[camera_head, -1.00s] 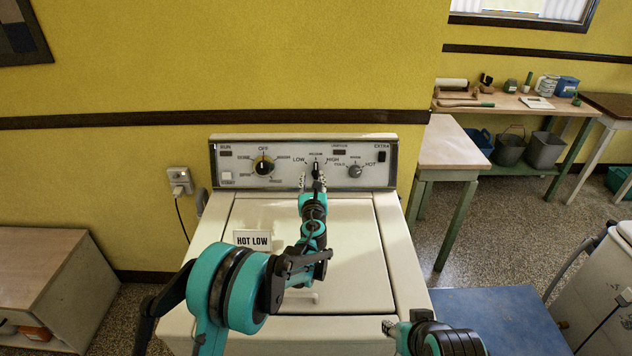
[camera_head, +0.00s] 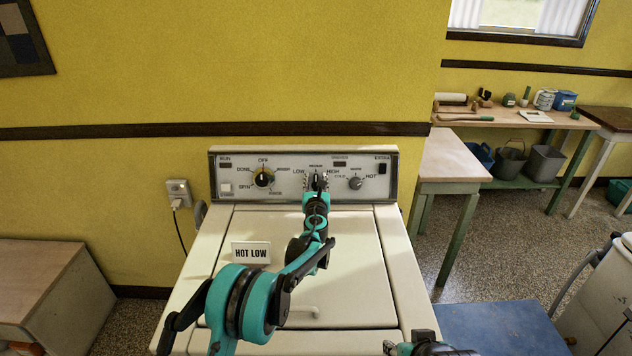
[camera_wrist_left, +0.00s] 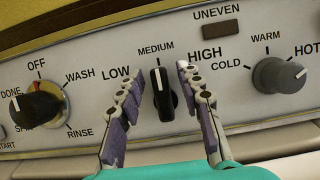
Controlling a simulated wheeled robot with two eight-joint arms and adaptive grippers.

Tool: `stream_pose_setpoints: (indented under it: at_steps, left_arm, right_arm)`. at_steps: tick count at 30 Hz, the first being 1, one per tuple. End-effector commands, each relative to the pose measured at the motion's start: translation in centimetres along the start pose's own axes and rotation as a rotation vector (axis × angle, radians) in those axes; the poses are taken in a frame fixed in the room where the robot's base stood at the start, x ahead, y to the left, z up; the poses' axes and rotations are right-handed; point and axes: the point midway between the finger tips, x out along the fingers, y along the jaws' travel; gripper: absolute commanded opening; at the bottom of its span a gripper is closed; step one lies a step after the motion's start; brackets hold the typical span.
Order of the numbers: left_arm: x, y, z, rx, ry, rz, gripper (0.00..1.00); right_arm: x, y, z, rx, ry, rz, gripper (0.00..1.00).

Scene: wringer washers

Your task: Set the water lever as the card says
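The card (camera_head: 251,253) reads "HOT LOW" and stands on the washer lid. The water lever (camera_wrist_left: 162,93) is a black knob with a white line, upright and pointing at MEDIUM, between LOW on the left and HIGH on the right. It also shows on the panel in the head view (camera_head: 318,183). My left gripper (camera_wrist_left: 157,76) is open, one finger on each side of the lever, with gaps visible on both sides. It reaches the panel in the head view (camera_head: 316,181). My right gripper (camera_head: 389,347) shows only partly at the bottom edge; its opening is unclear.
The temperature knob (camera_wrist_left: 280,75) is right of the lever, its mark toward HOT. The cycle dial (camera_wrist_left: 37,108) is on the left. A socket (camera_head: 179,192) with a plug is on the yellow wall. A bench with buckets (camera_head: 509,160) stands at right.

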Motion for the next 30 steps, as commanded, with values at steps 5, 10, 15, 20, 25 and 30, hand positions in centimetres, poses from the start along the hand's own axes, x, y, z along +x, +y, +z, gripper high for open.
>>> stream_pose_setpoints:
  at_steps: [5, 10, 15, 20, 25, 30]
  left_arm:
    - [-0.02, 0.0, 0.0, 0.0, 0.0, 0.0, 0.0]
    - [-0.03, -0.01, 0.0, -0.001, 0.0, 0.0, 0.0]
    - [-0.03, 0.02, 0.0, -0.021, 0.0, 0.008, 0.0]
    - [-0.04, 0.14, 0.01, -0.082, 0.0, 0.033, 0.0]
    - [-0.06, 0.4, -0.01, -0.193, 0.0, 0.078, 0.0]
    - [-0.09, 0.81, -0.1, -0.328, 0.0, 0.135, 0.0]
  right_arm:
    - [0.0, 0.0, 0.0, 0.0, 0.0, 0.0, 0.4]
    - [0.0, 0.0, 0.0, 0.0, 0.0, 0.0, 0.4]
    - [-0.01, 0.0, -0.01, 0.0, 0.0, 0.0, 0.4]
    - [-0.05, 0.0, -0.04, 0.0, 0.0, 0.0, 0.4]
    - [-0.14, 0.0, -0.1, 0.0, 0.0, 0.0, 0.4]
    - [-0.29, 0.0, -0.21, 0.0, 0.0, 0.0, 0.4]
